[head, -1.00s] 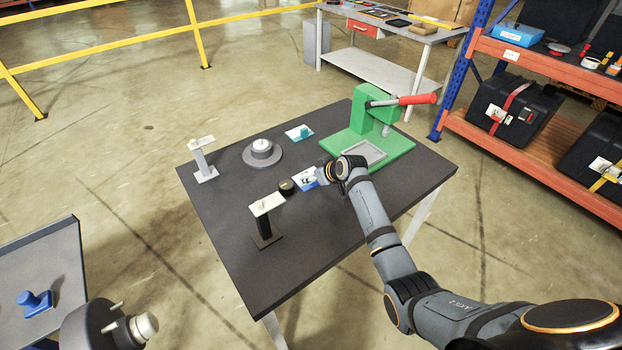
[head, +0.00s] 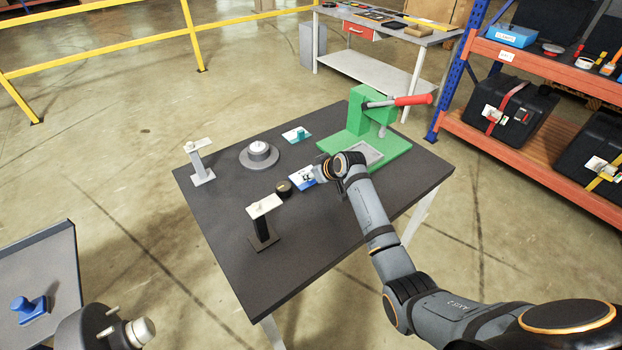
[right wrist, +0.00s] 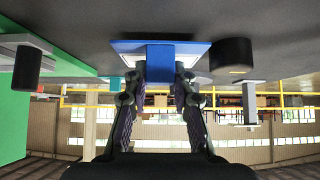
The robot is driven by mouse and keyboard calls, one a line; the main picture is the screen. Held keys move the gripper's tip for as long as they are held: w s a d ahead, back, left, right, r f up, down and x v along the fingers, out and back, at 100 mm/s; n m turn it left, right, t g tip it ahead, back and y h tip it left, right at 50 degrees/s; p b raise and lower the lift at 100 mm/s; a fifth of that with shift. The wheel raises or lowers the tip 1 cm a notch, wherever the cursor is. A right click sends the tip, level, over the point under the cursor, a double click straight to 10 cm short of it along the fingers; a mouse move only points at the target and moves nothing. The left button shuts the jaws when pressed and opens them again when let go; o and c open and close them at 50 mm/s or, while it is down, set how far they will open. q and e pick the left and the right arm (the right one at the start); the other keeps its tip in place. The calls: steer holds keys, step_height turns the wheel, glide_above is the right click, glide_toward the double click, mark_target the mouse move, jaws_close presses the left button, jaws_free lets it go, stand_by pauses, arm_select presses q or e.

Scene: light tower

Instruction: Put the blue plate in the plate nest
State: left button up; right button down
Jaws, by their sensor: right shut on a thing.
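The blue plate (head: 300,175) lies at the table's middle, with white on its top face. In the right wrist view, which shows the table upside down, the blue plate (right wrist: 203,47) has a blue upright grip block between my fingertips. My right gripper (right wrist: 161,72) is shut on that block; in the head view, the right gripper (head: 318,172) reaches in from the right. I cannot tell whether the plate touches the table. The plate nest seems to be the grey framed recess (head: 366,153) on the green press base, right of the gripper.
A black round knob (head: 284,189) stands close left of the plate. A teal block (head: 300,132) on a white card lies behind. The green press (head: 368,115) has a red lever. Two posts and a grey round base (head: 259,158) stand left. The front table area is clear.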

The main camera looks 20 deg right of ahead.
steer(key=s+d+f+b+v, duration=0.1)
steer(key=b+v, duration=0.1)
steer(key=v, duration=1.6)
steer(key=shift+f, duration=0.15)
steer(key=shift+d, duration=0.1)
